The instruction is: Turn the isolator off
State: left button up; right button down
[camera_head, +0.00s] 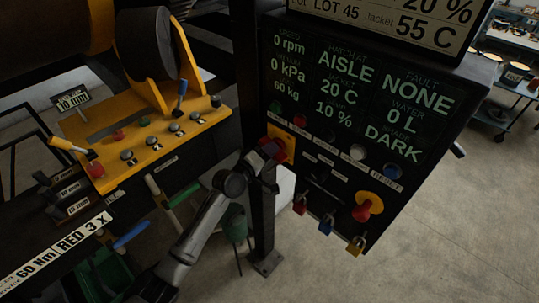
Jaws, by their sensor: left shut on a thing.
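The isolator is a red rotary handle on a yellow plate (287,139) at the left edge of the black control panel (318,145). My left gripper (268,155) is at the red handle and is shut on it. The fingers and wrist cover part of the handle, so its exact angle is hard to tell. My left arm comes up from the bottom of the view. My right gripper is not in view.
A dark post (263,215) stands just beside my gripper. A yellow console (160,140) with levers is at left. Open floor lies right.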

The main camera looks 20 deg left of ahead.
pick_arm(q)
jog(key=m+b, duration=0.1)
jog(key=m, duration=0.2)
jog(key=shift+m, duration=0.8)
jog(key=o, duration=0.9)
jog(key=shift+s, duration=0.1)
jog(key=b+v, duration=0.1)
jog(key=v, duration=1.2)
jog(key=shift+s+a, duration=0.2)
jog(key=shift+s, duration=0.1)
